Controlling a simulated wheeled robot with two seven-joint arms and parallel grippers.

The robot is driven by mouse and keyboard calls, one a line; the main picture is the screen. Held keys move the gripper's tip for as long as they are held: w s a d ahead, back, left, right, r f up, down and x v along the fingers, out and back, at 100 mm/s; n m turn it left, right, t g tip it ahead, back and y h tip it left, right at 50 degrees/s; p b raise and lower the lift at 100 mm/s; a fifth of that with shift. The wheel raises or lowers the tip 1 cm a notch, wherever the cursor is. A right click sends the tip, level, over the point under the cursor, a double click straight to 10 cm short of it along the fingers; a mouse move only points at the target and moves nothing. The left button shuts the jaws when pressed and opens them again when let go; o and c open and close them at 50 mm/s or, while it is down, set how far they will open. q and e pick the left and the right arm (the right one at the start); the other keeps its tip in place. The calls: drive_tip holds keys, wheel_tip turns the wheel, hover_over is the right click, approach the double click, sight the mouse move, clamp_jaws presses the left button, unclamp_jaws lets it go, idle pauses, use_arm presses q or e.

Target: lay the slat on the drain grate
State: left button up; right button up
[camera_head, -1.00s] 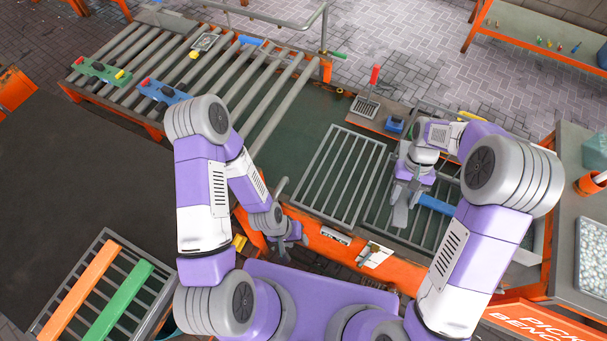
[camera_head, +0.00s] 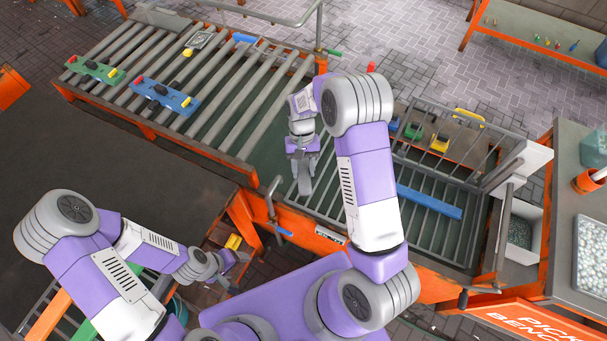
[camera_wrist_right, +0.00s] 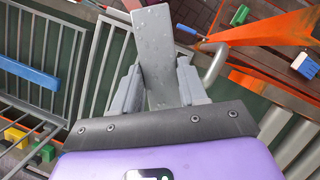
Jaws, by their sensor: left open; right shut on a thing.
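My right gripper (camera_head: 302,158) is shut on a grey slat (camera_wrist_right: 155,45), which sticks out beyond the fingers in the right wrist view. In the head view the slat (camera_head: 304,184) is small and partly hidden by the gripper. The gripper is over the left one of two barred grates on the bench; my right arm covers much of that grate (camera_head: 328,192). I cannot tell how high the slat is above it. The right grate (camera_head: 453,237) carries a blue slat (camera_head: 430,201). My left gripper (camera_head: 238,270) is open and empty, left of the bench front.
A roller conveyor (camera_head: 220,110) with blue and green pieces is at the back left. An orange slat (camera_head: 48,318) lies on a rack at lower left. Small coloured clamps (camera_head: 440,143) stand behind the right grate. A pale post (camera_head: 520,165) rises at the bench's right.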

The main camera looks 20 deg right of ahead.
sight(314, 185)
drive_tip(key=d+f+m, duration=0.1)
drive_tip(key=f+m, duration=0.1)
drive_tip(key=f, duration=0.1)
drive_tip(key=w+d+f+m+t+y+b, duration=0.1)
drive_tip(key=d+f+m, duration=0.1)
drive_tip(key=f, duration=0.2)
drive_tip(key=w+d+f+m+y+b, duration=0.1)
drive_tip(key=d+f+m, duration=0.1)
drive_tip(key=f, duration=0.2)
drive_tip(key=shift+w+d+f, duration=0.15)
drive_tip(key=shift+w+f, duration=0.1)
drive_tip(key=shift+f+b, duration=1.4)
drive_tip(key=shift+f, duration=0.35)
drive_tip(key=shift+f+b, duration=0.55)
drive_tip(key=shift+f, duration=0.1)
drive_tip(key=o, duration=1.3)
drive_tip(key=shift+p+v, duration=0.65)
drive_tip(key=shift+v, duration=3.1)
drive_tip(key=shift+s, duration=0.1)
